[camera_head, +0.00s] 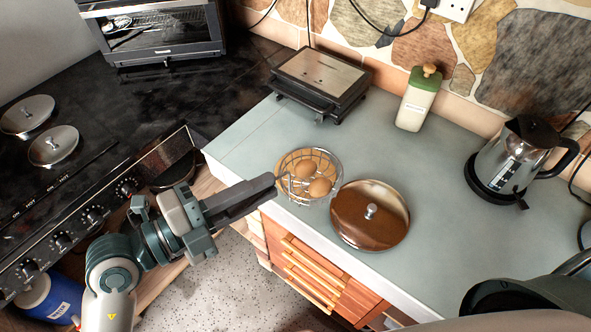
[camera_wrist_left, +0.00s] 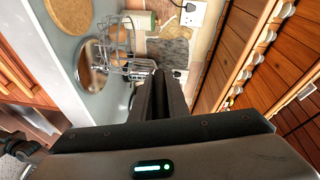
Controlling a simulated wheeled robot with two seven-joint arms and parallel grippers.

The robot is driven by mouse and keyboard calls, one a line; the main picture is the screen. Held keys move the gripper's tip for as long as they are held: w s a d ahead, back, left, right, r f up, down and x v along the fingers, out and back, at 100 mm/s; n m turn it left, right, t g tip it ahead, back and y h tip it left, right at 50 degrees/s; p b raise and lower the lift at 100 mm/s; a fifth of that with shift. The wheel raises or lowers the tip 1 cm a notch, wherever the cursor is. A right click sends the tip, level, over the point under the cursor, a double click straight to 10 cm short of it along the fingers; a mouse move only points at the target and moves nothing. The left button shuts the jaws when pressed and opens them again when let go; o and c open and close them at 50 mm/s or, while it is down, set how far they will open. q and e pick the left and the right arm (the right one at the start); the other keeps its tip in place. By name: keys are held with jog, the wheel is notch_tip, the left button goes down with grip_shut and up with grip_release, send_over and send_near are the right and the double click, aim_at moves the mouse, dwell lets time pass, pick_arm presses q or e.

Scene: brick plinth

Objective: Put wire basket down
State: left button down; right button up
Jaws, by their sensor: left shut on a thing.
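The wire basket (camera_head: 291,191) is a round metal wire basket with brown eggs (camera_head: 319,187) in it. It is over the left part of the grey-green worktop, near the front edge. I cannot tell whether its base touches the worktop. My left gripper (camera_head: 274,182) comes in from the left and is shut on the basket's handle side. In the left wrist view the basket (camera_wrist_left: 113,38) shows just beyond the closed fingers (camera_wrist_left: 156,78).
A brown lid (camera_head: 362,232) lies close to the right of the basket. A black grill (camera_head: 318,82), a green-and-white bottle (camera_head: 415,100) and a glass kettle (camera_head: 508,160) stand farther back. The worktop between the lid and kettle is clear. The hob (camera_head: 90,130) is left.

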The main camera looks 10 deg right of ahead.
pick_arm(q)
jog(key=shift+w+f+b, duration=0.3)
jog(key=shift+f+b, duration=0.05)
jog(key=shift+b, duration=0.3)
jog(key=w+d+f+b, duration=0.2)
jog(key=w+f+b, duration=0.2)
jog(key=w, duration=0.7)
notch_tip(320, 180, down, 2)
jog(key=shift+d+f+b, duration=0.1)
jog(key=shift+d+b, duration=0.1)
jog(key=shift+b, duration=0.1)
jog(key=shift+s, duration=0.1)
notch_tip(320, 180, down, 4)
jog(key=shift+f, duration=0.15)
